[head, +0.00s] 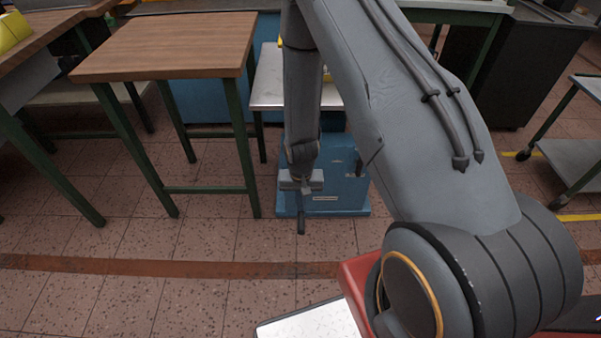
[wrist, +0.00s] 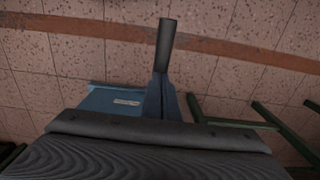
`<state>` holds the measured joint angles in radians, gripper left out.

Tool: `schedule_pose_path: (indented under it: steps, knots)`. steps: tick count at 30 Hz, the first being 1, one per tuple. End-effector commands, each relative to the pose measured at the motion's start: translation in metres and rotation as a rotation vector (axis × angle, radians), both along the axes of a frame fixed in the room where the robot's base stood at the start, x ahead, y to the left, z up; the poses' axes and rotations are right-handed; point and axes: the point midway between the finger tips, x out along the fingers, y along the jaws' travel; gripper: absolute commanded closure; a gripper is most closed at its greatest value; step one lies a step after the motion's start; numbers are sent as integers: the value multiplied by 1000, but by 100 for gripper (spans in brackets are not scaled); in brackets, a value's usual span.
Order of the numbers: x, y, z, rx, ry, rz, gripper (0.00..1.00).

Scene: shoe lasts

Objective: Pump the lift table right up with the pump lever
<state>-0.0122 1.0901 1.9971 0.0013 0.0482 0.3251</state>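The pump lever (head: 301,220) is a dark rod hanging just below my gripper (head: 301,183) in the head view. In the wrist view the lever's dark end (wrist: 166,45) points up the picture from a blue bracket (wrist: 155,98). The blue body of the lift table (head: 340,190) stands on the floor behind and right of my gripper. Its blue side also shows in the wrist view (wrist: 112,101). My gripper is at the lever, pointing down; dark gripper parts (wrist: 160,150) fill the bottom of the wrist view. They hide the lever's upper part, and I cannot see if the fingers close on it.
A wooden-topped table with green legs (head: 165,45) stands at left, close to my gripper. A grey-topped stand (head: 275,92) is behind my arm. A grey trolley (head: 575,160) is at right. The tiled floor (head: 190,285) in front is clear, crossed by a brown stripe (head: 160,266).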

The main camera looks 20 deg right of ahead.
Motion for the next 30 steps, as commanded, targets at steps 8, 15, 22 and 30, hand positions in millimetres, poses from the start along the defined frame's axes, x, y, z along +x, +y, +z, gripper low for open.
schedule_pose_path:
  steps: [8, 15, 22, 30]
  knots:
    - [-8, 1, -6, -1, 14, 1, 100]
    - [-7, 1, -14, 0, 10, 0, 100]
    - [-5, 1, -25, 0, 4, 0, 100]
    - [3, -1, 24, 0, 2, 0, 100]
